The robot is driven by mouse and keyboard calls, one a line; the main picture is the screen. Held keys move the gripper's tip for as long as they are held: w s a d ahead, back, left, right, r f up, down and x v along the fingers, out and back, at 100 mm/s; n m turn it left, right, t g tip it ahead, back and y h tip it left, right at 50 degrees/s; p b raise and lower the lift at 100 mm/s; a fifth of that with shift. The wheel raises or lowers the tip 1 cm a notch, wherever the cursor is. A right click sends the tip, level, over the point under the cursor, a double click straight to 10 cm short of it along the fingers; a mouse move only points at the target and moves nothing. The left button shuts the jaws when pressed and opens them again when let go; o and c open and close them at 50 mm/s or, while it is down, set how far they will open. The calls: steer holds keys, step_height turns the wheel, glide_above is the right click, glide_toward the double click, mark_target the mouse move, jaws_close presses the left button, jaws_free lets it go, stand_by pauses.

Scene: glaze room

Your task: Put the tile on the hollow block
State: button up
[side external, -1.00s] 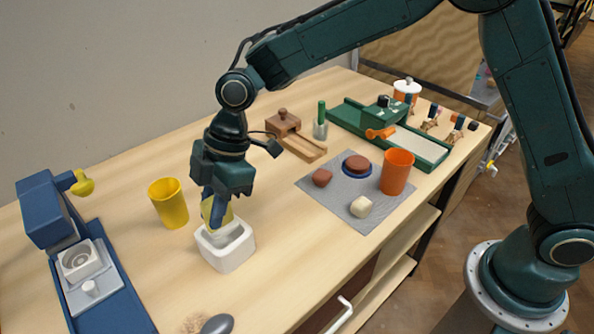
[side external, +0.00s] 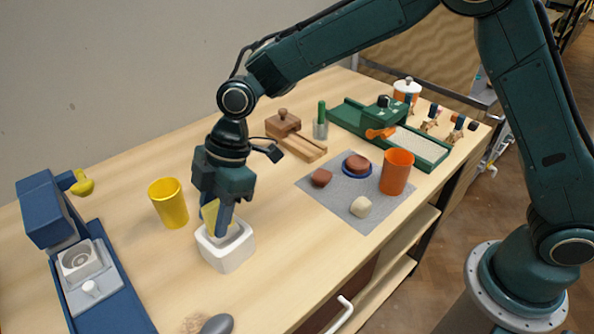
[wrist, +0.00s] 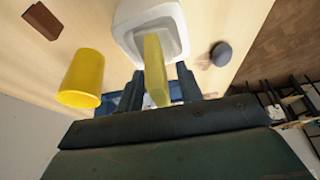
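The tile (side external: 209,214) is a thin yellow slab. It stands on edge, slightly tilted, with its lower end in the mouth of the white hollow block (side external: 228,256). In the wrist view the tile (wrist: 156,72) points up from the block (wrist: 172,22) toward the camera, between my two blue fingers. My gripper (side external: 224,222) is right over the block, fingertips at its rim. In the wrist view my gripper (wrist: 161,78) looks open, with a gap between the tile and the right finger. The tile's lower edge is hidden.
A yellow cup (side external: 168,204) stands left of the block, and a blue machine (side external: 88,262) farther left. A grey mat (side external: 338,203) with an orange cup (side external: 397,172) and small lumps lies right. A dark grey round thing (side external: 217,324) is in front. Bare table surrounds the block.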

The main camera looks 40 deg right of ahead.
steer(key=shift+r, duration=0.15)
steer(key=v, duration=1.2)
stand_by(0.4)
steer(key=s+d+r+m+t+h, duration=0.1)
steer(key=s+d+r+m, duration=0.15)
steer(key=d, duration=0.25)
steer(key=s+d+r+m+t, duration=0.1)
steer(key=s+d+r+m, duration=0.1)
steer(key=s+d+m, duration=0.25)
steer(key=s+d+r+m+t+h, duration=0.1)
steer(key=s+d+r+m+t, duration=0.15)
steer(key=d, duration=0.35)
steer(key=s+d+f+m+t+h, duration=0.1)
steer(key=s+d+f+m+h, duration=0.1)
steer(key=s+d+m, duration=0.6)
steer(key=s+d+f, duration=0.1)
steer(key=s+d, duration=0.2)
steer(key=s, duration=0.3)
steer(key=shift+s+d+f, duration=0.2)
steer(key=shift+s+d, duration=0.1)
steer(key=shift+s, duration=0.05)
